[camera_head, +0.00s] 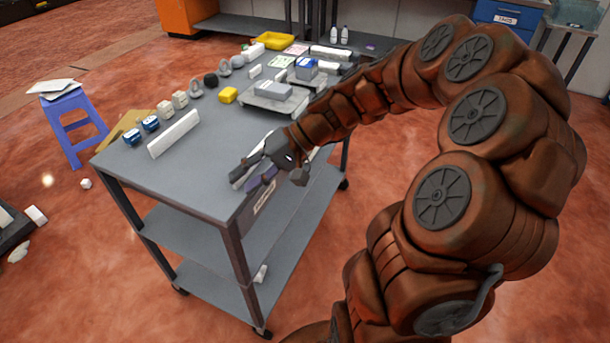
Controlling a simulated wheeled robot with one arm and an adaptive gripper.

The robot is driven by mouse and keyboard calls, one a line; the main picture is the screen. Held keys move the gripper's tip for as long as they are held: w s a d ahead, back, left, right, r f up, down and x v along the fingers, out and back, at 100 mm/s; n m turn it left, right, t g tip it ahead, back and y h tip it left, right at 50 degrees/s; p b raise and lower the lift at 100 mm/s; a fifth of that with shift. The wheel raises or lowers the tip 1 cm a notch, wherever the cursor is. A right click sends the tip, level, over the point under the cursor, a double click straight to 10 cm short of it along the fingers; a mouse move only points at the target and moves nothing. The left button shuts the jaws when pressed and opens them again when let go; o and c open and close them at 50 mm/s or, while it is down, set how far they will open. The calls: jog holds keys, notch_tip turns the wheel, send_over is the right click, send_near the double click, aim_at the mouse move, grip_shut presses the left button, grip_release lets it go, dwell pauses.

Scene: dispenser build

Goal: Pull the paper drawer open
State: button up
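A grey three-level cart (200,185) stands in the middle of the view. A pale label (264,199) shows on its right side, just under the top near the front corner. It looks like the front of a drawer, but its text is too small to read and no opened gap shows. My gripper (268,174) is at the cart's right edge, just above this labelled front. Its dark fingers look spread. A small purple piece (262,179) shows between them; I cannot tell whether they touch it. My arm and gripper hide much of the cart's right side.
Several small items and a white block (174,133) stand on the cart top. A grey scale-like device (274,97) and a yellow tray (274,40) are farther back. A blue stool (72,118) is at left. A blue labelled cabinet (507,17) is at back right.

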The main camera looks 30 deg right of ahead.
jog(key=w+d+f+m+t+h+b, duration=0.1)
jog(key=w+d+f+m+t+b, duration=0.15)
jog(key=d+f, duration=0.45)
jog(key=w+d+f+m+t+h+b, duration=0.1)
jog(key=w+d+f+m+t+b, duration=0.2)
jog(key=d, duration=0.8)
jog(key=w+d+f+m+t+b, duration=0.25)
jog(key=d+f+t+b, duration=0.2)
jog(key=d, duration=0.45)
jog(key=shift+f+x, duration=0.15)
jog(key=shift+x, duration=1.55)
jog(key=shift+f+x, duration=0.1)
jog(key=shift+x, duration=1.6)
jog(key=shift+s+a, duration=0.2)
jog(key=shift+c, duration=0.3)
grip_shut()
